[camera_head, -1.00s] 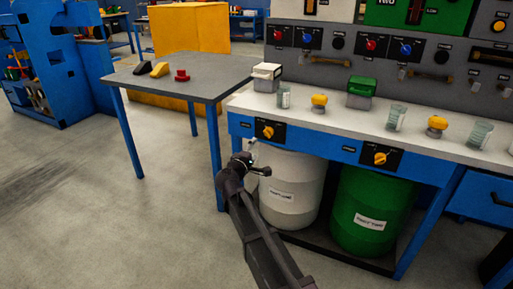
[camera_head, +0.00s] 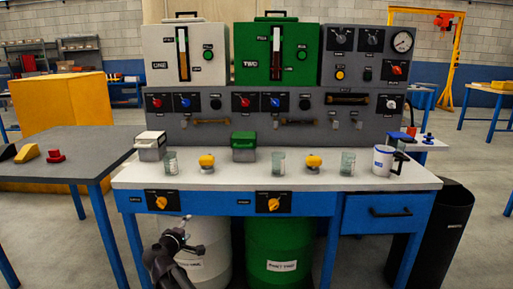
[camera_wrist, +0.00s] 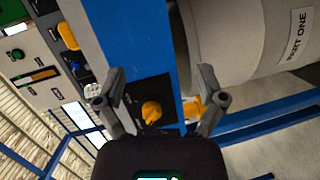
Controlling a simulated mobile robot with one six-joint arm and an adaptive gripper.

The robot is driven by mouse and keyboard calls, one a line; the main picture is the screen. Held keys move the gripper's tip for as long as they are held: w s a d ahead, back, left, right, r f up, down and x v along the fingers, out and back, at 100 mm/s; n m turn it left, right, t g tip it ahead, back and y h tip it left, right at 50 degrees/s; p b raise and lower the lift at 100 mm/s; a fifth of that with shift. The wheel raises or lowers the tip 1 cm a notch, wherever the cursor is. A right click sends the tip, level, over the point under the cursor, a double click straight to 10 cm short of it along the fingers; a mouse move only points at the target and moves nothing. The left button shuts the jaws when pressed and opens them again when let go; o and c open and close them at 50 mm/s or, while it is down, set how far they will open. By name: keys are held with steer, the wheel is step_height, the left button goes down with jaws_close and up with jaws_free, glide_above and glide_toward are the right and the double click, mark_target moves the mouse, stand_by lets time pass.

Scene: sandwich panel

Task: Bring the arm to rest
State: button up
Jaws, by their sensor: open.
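My gripper (camera_head: 172,238) shows at the lower left of the head view, in front of the bench and below the left yellow knob (camera_head: 160,202). In the wrist view, the fingers of my gripper (camera_wrist: 162,76) are spread wide with nothing between them. The yellow knob (camera_wrist: 152,110) on its black plate shows beyond the fingers. The distance from fingers to knob is hard to tell. My arm hangs low in front of the white drum (camera_head: 207,240), hiding part of it.
The bench (camera_head: 330,181) holds jars, yellow buttons and a mug (camera_head: 383,160). A green drum (camera_head: 280,250) stands under it. A grey table (camera_head: 80,165) stands at left, a dark bin (camera_head: 450,235) at right. A yellow block (camera_head: 75,105) is behind the table.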

steer(key=s+d+f+m+g+h+p, duration=0.1)
steer(key=s+d+f+m+g, duration=0.15)
steer(key=d, duration=0.65)
steer(key=s+d+f+m+g+h, duration=0.1)
steer(key=d+f+m+g, duration=0.2)
steer(key=d, duration=0.6)
steer(key=s+d+f+m+g+p, duration=0.1)
steer(key=d+f+m+g, duration=0.15)
steer(key=d, duration=0.75)
steer(key=s+d+f+m+g+y+p, duration=0.25)
steer(key=s+d+m+g+y, duration=0.35)
steer(key=s+d, duration=0.8)
step_height(320, 180, up, 37)
steer(key=s+a+g+p, duration=0.1)
steer(key=p, duration=3.6)
steer(key=shift+s, duration=0.25)
steer(key=shift+a, duration=0.1)
